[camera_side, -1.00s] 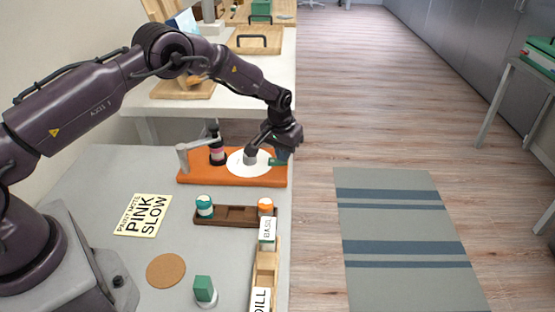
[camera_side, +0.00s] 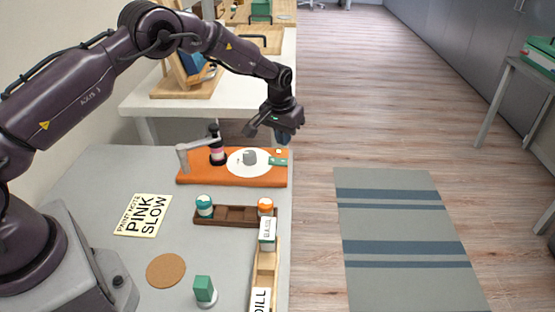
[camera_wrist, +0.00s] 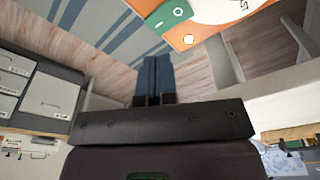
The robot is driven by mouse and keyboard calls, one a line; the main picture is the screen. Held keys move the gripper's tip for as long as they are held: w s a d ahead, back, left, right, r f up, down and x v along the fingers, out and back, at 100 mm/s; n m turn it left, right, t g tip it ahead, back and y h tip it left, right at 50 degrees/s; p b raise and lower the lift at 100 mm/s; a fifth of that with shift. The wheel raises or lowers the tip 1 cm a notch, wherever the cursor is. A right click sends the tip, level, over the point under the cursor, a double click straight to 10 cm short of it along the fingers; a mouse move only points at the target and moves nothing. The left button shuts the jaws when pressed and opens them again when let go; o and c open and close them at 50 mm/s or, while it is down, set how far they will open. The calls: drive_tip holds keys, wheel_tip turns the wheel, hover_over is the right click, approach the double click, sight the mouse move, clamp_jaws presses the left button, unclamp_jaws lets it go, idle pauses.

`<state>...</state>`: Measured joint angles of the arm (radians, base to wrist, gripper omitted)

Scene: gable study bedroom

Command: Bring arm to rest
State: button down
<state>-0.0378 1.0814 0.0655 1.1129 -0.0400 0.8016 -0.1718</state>
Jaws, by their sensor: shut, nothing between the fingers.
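My gripper (camera_side: 281,136) is in the air above the back right corner of the grey table (camera_side: 100,180), just beyond the orange base. It is shut and empty; its blue-grey fingers lie together in the wrist view (camera_wrist: 152,78). The orange base (camera_side: 196,178) carries a white disc (camera_side: 238,168) with a grey knob (camera_side: 250,157), a dark and pink upright piece (camera_side: 217,150) under a grey arm (camera_side: 196,145), and a green switch plate (camera_side: 278,161). Part of the orange base, with the green plate (camera_wrist: 168,20), shows at the top of the wrist view.
A brown rack (camera_side: 235,216) holds a teal-capped jar (camera_side: 204,206) and an orange-capped jar (camera_side: 265,207). A wooden tray (camera_side: 266,262) has label cards. Open floor is to the right.

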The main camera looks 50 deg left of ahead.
drive_tip(key=shift+r, duration=0.8)
drive_tip(key=s+f, duration=0.1)
drive_tip(key=s+g, duration=0.1)
drive_tip(key=s, duration=0.1)
drive_tip(key=shift+f, duration=0.35)
drive_tip(key=s+d+r+m+t, duration=0.1)
drive_tip(key=s+d+r+t, duration=0.1)
drive_tip(key=s+r, duration=1.1)
drive_tip(key=s+d+r+m+t, duration=0.2)
drive_tip(key=s+r, duration=1.1)
drive_tip(key=s, duration=0.7)
drive_tip(key=shift+s+d+r+t, duration=0.2)
drive_tip(key=shift+d+r+t, duration=0.05)
drive_tip(key=shift+r+t, duration=0.15)
